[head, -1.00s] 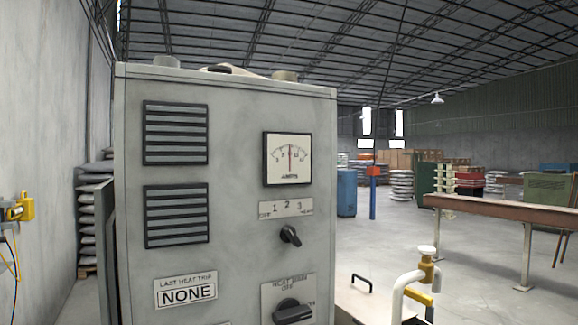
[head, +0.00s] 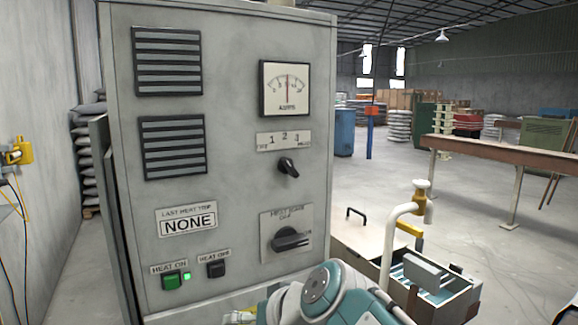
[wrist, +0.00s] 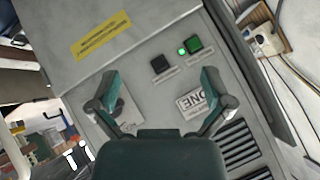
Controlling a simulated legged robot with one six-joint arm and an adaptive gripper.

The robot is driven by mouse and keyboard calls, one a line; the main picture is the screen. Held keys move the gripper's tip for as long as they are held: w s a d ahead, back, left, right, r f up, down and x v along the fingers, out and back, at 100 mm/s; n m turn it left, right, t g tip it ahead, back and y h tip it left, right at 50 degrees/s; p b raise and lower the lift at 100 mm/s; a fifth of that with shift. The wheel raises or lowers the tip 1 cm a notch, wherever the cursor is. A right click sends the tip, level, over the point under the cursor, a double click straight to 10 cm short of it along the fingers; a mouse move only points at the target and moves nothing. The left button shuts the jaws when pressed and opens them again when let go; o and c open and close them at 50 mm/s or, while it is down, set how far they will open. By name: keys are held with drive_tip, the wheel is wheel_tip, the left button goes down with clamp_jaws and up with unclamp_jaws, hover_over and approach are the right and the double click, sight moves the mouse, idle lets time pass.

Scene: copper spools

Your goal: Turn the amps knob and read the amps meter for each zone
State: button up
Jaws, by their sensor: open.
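The grey control cabinet (head: 235,120) fills the left-centre of the head view. The amps meter (head: 285,88) is a white dial at its upper right, its needle close to upright, near mid-scale. Below it are a plate (head: 284,141) marked 1 2 3 and the black amps knob (head: 288,166). I cannot read the knob's exact setting. My gripper (wrist: 160,93) is open and empty in the wrist view, fingers spread before the cabinet's lower front. The amps knob cannot be made out there. My jaws do not show in the head view.
The black heat zone knob (head: 289,239), the NONE plate (head: 188,222), the green heat-on button (head: 171,281) and the black heat-off button (head: 216,269) are lower on the panel. A cream pipe with a brass fitting (head: 421,196) stands at right. Open floor lies beyond.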

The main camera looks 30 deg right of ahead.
drive_tip(key=w+d+r+m+t, duration=0.35)
drive_tip(key=w+d+r, duration=0.25)
drive_tip(key=w+r, duration=0.25)
drive_tip(key=m+t+h, duration=0.3)
drive_tip(key=m+t, duration=0.1)
drive_tip(key=t, duration=0.1)
approach(292, 170)
drive_tip(key=w, duration=1.1)
drive_tip(key=shift+w+a+f, duration=0.1)
drive_tip(key=shift+w+a, duration=0.15)
drive_tip(key=shift+a, duration=0.05)
drive_tip(key=c, duration=1)
